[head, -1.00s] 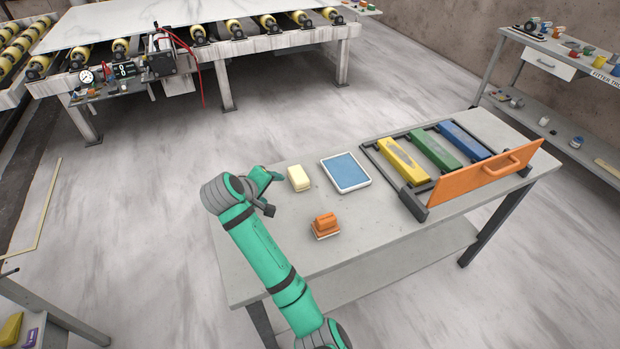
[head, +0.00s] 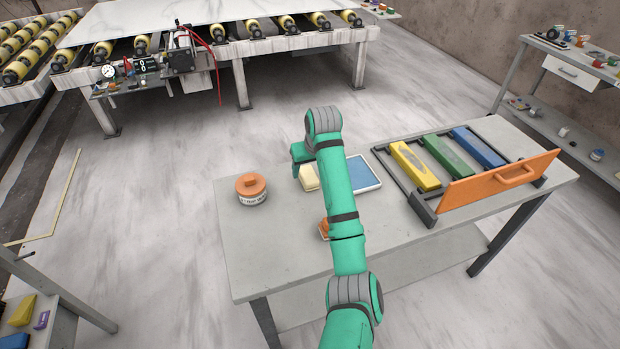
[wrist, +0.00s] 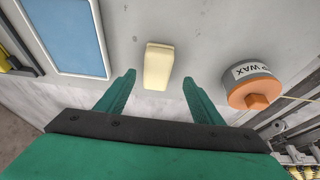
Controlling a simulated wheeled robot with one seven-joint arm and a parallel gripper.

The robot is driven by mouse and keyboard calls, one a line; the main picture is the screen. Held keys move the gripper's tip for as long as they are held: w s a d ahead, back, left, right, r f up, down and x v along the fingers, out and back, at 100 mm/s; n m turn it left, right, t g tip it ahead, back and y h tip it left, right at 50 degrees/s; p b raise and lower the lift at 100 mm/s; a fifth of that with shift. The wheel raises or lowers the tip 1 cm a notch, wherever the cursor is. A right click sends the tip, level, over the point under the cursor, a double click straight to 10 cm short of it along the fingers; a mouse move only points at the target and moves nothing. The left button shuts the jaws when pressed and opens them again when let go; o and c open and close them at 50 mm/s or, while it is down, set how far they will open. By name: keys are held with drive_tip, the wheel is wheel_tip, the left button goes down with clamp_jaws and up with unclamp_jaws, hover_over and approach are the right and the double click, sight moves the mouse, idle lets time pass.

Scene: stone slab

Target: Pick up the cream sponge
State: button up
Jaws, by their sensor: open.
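The cream sponge (head: 309,178) lies on the grey table, partly hidden behind my arm in the head view. In the wrist view the cream sponge (wrist: 158,66) lies just beyond my fingertips, lined up with the gap between them. My gripper (wrist: 158,82) is open and empty, one finger to each side of that gap. In the head view my gripper (head: 300,160) is at the sponge's far side, its fingers mostly hidden.
An orange-lidded wax tin (head: 252,188) stands left of the sponge, close to one finger in the wrist view (wrist: 252,84). A blue-topped tray (head: 364,174) lies to the right. An orange block (head: 324,228) is partly behind my arm. A rack with coloured bars (head: 414,167) stands further right.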

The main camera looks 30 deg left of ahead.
sight(308, 174)
drive_tip(key=shift+w+x, duration=0.2)
drive_tip(key=shift+x, duration=1.25)
drive_tip(key=shift+w+x, duration=0.2)
drive_tip(key=shift+x, duration=1.2)
drive_tip(key=c, duration=1.1)
